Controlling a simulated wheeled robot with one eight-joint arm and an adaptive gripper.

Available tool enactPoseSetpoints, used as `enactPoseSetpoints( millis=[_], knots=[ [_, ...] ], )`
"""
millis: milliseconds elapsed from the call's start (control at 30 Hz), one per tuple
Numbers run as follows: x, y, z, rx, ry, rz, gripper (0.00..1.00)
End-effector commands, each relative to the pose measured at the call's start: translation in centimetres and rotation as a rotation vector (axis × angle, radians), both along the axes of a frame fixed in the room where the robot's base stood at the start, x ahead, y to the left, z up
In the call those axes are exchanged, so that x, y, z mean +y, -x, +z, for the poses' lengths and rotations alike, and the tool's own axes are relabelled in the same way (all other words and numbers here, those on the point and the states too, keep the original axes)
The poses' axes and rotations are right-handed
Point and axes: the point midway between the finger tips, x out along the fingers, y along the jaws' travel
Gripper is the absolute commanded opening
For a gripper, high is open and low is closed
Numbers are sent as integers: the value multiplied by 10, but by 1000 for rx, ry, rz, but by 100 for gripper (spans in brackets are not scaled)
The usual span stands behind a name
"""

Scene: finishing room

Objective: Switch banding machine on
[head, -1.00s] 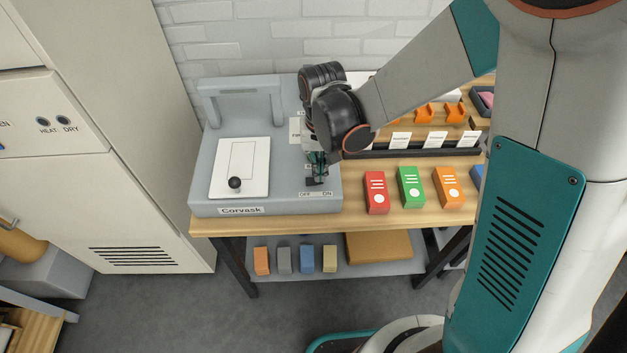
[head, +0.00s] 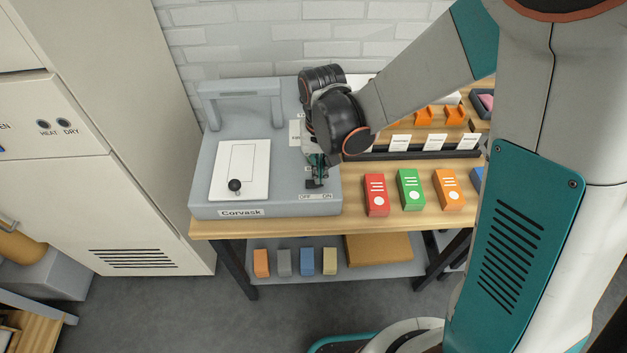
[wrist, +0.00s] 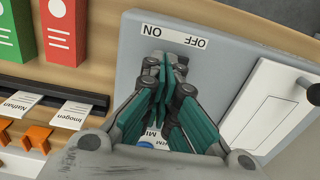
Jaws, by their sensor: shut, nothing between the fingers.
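The banding machine (head: 205,188) is a grey unit labelled Corvask on the wooden bench. Its OFF/ON label (head: 315,196) is at the front right corner; the label also shows upside down in the wrist view (wrist: 174,37). My gripper (head: 316,184) is shut and empty, pointing down just behind that label. In the wrist view its closed fingertips (wrist: 165,62) are beside the label, nearer the ON end. The switch itself is hidden by the fingers, so I cannot tell its position or whether they touch it. A white plate (head: 240,170) with a black knob (head: 235,185) is on the machine's left.
Red (head: 376,195), green (head: 411,190) and orange (head: 448,189) boxes stand on the bench right of the machine. A dark rail with name cards (head: 400,142) lies behind them. A tall cabinet (head: 110,200) is at the left. Small blocks (head: 285,262) sit on the lower shelf.

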Motion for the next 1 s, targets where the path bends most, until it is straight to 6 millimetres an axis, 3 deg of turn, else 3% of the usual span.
enactPoseSetpoints(
  millis=[1000],
  knots=[
    [0, 0, -10, 0, 0, 0, 0]
  ],
)
